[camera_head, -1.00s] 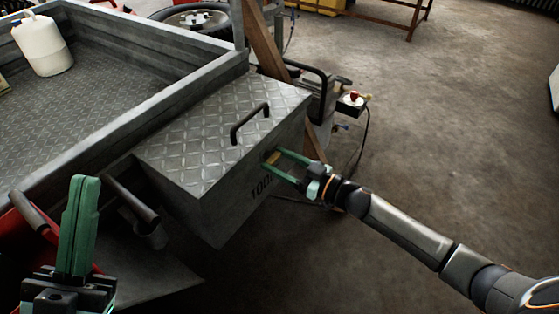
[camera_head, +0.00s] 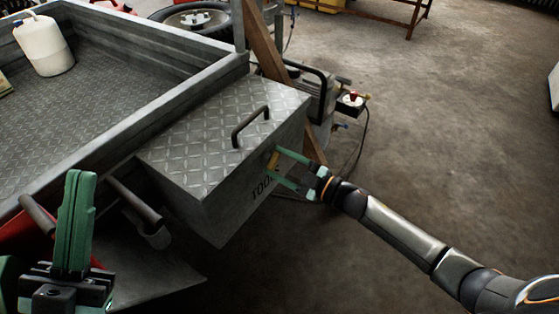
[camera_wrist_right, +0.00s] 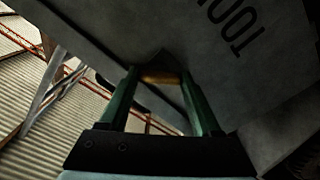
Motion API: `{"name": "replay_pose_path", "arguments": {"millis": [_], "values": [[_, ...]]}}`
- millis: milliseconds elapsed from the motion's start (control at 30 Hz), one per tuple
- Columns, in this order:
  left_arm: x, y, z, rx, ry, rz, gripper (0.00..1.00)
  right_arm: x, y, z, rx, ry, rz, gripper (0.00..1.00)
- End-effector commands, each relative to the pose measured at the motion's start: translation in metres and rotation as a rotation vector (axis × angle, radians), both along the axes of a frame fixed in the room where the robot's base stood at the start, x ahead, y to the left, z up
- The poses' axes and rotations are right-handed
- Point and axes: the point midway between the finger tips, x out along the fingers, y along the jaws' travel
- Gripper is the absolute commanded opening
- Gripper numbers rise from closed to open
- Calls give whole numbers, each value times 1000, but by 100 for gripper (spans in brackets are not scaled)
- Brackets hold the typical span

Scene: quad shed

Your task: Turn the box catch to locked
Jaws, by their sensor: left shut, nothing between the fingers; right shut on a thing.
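The grey tool box (camera_head: 225,130) with a tread-plate lid stands at the trailer's end, its lid down. The small brass-coloured catch (camera_head: 272,161) is on its front face, above the "TOOL" lettering. My right gripper (camera_head: 277,164) is shut on the catch, with its green fingers on either side. In the right wrist view the catch (camera_wrist_right: 160,75) shows between the fingertips, partly shadowed. My left gripper (camera_head: 78,200) is shut and empty at the lower left, away from the box.
The black lid handle (camera_head: 250,125) stands up from the lid. The grey trailer bed (camera_head: 80,100) with a white canister (camera_head: 43,45) lies behind and left. A wooden post (camera_head: 266,45) and machinery (camera_head: 330,95) stand behind the box. The floor at right is open.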

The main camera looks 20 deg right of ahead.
Motion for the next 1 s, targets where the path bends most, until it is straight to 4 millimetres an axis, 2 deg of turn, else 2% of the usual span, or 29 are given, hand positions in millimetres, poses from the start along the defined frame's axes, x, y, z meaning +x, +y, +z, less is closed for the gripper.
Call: {"name": "replay_pose_path", "arguments": {"millis": [600, 1000], "values": [[1, 1, -3, -1, 6, 2, 0, 0, 0, -1, -457, -355, 0, 9], [1, 0, -9, 0, 15, -7, 0, 0, -1, -2, -657, -509, 1, 9]]}}
